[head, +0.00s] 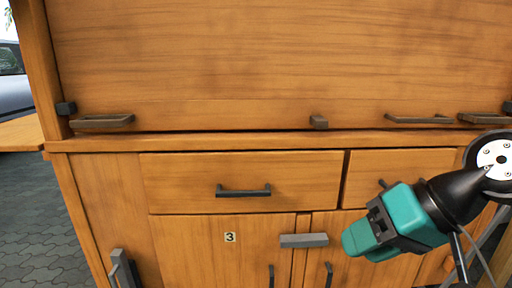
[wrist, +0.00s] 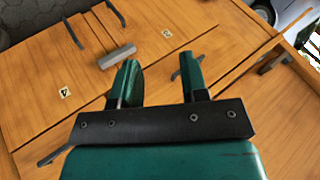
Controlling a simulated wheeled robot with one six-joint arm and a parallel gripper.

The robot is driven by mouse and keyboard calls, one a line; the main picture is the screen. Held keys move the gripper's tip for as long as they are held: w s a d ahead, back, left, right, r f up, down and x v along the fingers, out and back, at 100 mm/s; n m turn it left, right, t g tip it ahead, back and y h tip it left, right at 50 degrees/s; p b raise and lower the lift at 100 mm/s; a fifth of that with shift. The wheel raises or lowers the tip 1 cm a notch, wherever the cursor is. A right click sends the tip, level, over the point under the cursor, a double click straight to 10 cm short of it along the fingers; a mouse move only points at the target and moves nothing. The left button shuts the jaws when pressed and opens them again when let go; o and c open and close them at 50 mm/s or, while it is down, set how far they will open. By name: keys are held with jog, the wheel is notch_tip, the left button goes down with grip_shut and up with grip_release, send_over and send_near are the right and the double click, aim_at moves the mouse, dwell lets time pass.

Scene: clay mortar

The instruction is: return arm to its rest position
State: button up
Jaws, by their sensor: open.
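My gripper (head: 360,247) is at the lower right of the head view, with a teal body and a black bracket, in front of the wooden cabinet (head: 250,139). My arm comes in from the right edge. In the wrist view my gripper (wrist: 160,78) shows two teal fingers spread apart with nothing between them. Beyond the fingers is the cabinet front (wrist: 215,60), seen at a slant. The gripper hides part of the right-hand lower doors and drawer in the head view.
A closed drawer has a dark handle (head: 243,191). A grey block-like handle (head: 304,240) sticks out beside the gripper and also shows in the wrist view (wrist: 117,55). A label "3" (head: 230,237) marks a door. Dark paving (head: 35,210) lies at left.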

jog(key=s+f+n+g+h, duration=0.1)
jog(key=s+n+g+h, duration=0.3)
jog(key=s, duration=0.5)
notch_tip(320, 180, up, 34)
jog(key=n+y+p, duration=0.1)
jog(key=p, duration=3.3)
jog(key=shift+w+a+r+p, duration=0.2)
jog(key=shift+w+a+p, duration=0.1)
jog(key=shift+a+p, duration=0.1)
